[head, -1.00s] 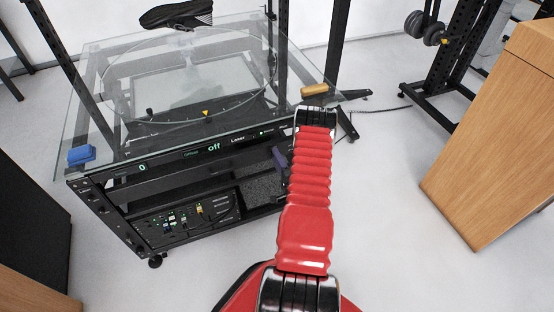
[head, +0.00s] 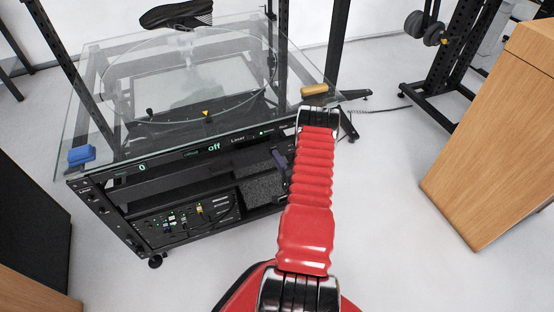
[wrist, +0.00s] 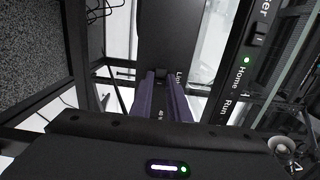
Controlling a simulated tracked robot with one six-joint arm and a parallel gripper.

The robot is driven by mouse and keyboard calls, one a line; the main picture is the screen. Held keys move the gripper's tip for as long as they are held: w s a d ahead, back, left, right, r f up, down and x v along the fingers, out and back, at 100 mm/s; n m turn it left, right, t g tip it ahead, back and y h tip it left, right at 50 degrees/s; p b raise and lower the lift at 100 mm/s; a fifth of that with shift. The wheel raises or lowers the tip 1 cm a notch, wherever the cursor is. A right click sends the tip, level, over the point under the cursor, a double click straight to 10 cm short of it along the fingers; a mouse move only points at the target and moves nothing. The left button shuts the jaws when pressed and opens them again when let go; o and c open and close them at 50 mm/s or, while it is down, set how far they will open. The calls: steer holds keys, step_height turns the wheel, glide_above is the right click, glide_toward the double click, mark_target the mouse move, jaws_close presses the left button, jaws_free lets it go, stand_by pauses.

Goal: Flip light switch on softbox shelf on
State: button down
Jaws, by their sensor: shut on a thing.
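The turntable stand (head: 120,170) has a black front panel with a lit "off" readout in the head view. In the wrist view, a dark panel (wrist: 165,35) carries a label that seems to begin "Li", partly covered. My gripper (wrist: 160,78) has purple fingers, close together at the foot of that label. They are shut on what seems to be the light switch, which they mostly hide. In the head view, my gripper (head: 280,158) is a small purple shape at the stand's front right, beside my red arm. The switch's position cannot be read.
The wrist view shows another rocker switch (wrist: 258,35) and a green light by "Home" and "Run" labels. A glass top (head: 90,120) overhangs the stand, with a blue block (head: 82,155) and a shoe (head: 178,14). A wooden cabinet (head: 490,150) stands right; floor between is clear.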

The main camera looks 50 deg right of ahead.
steer(key=shift+s+d+f+n+y, duration=0.15)
steer(key=shift+n+y, duration=0.15)
steer(key=shift+y, duration=0.2)
steer(key=shift+d+n+t+y, duration=0.15)
steer(key=shift+n+t+y, duration=0.45)
steer(key=shift+y, duration=0.5)
steer(key=c, duration=1.7)
jaws_free()
steer(key=v, duration=1.4)
steer(key=shift+n, duration=0.3)
